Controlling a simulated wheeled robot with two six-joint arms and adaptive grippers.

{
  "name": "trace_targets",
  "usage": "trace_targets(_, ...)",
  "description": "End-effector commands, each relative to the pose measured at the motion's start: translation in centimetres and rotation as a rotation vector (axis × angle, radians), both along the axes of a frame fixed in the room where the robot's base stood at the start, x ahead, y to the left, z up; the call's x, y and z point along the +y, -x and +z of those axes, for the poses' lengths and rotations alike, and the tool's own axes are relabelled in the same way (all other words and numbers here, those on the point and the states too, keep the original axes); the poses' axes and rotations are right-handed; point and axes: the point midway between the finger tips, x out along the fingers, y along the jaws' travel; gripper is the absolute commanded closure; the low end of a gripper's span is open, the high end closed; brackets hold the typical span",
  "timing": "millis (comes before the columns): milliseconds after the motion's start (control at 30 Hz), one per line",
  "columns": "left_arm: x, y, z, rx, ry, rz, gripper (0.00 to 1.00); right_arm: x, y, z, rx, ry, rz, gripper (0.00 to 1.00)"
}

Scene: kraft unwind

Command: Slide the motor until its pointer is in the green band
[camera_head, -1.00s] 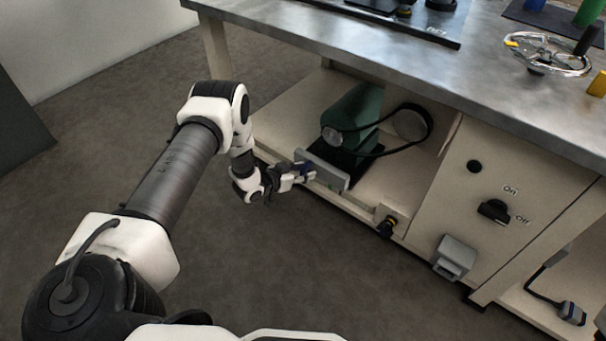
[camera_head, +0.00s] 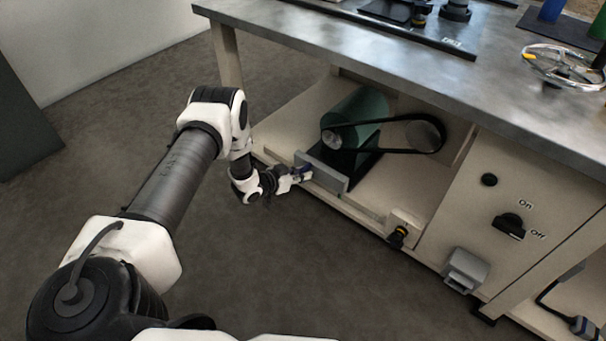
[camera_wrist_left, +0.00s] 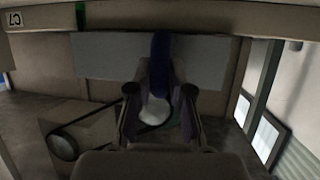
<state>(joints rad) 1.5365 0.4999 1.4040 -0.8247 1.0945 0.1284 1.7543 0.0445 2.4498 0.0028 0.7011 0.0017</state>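The green motor (camera_head: 362,108) sits on a dark base on the low shelf under the bench. A grey plate (camera_head: 322,175) stands at the front of its base, and it also shows in the left wrist view (camera_wrist_left: 103,55). My left gripper (camera_head: 299,173) is at this plate, its fingers on both sides of a blue handle (camera_wrist_left: 160,62) and shut on it. A green mark (camera_wrist_left: 80,14) shows on the shelf's front rail in the wrist view, off to one side of the handle. I cannot make out the pointer. My right gripper is out of view.
A black belt (camera_head: 385,121) runs from the motor to a larger pulley (camera_head: 424,134). Right of the shelf is a panel with an On/Off switch (camera_head: 508,226) and a grey pedal-like box (camera_head: 466,270). The metal bench top (camera_head: 380,50) overhangs the shelf.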

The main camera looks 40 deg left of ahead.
Motion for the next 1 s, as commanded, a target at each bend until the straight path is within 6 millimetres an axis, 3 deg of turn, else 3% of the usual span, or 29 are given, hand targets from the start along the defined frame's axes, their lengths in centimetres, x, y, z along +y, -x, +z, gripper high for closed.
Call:
trace_targets(33,-0.1,0.0,0.0,0.000,-0.002,-0.004,0.67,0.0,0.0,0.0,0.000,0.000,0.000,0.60)
trace_targets(67,-0.1,0.0,0.0,0.000,-0.002,-0.004,0.57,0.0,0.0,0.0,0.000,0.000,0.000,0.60)
trace_targets(467,0.2,0.6,0.3,0.000,-0.001,0.000,0.57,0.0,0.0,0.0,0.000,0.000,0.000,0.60)
trace_targets(800,2.3,7.7,3.4,0.000,0.003,0.004,0.57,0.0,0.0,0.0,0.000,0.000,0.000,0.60)
trace_targets(1000,3.0,10.4,4.5,0.000,0.000,-0.001,0.57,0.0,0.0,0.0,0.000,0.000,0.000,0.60)
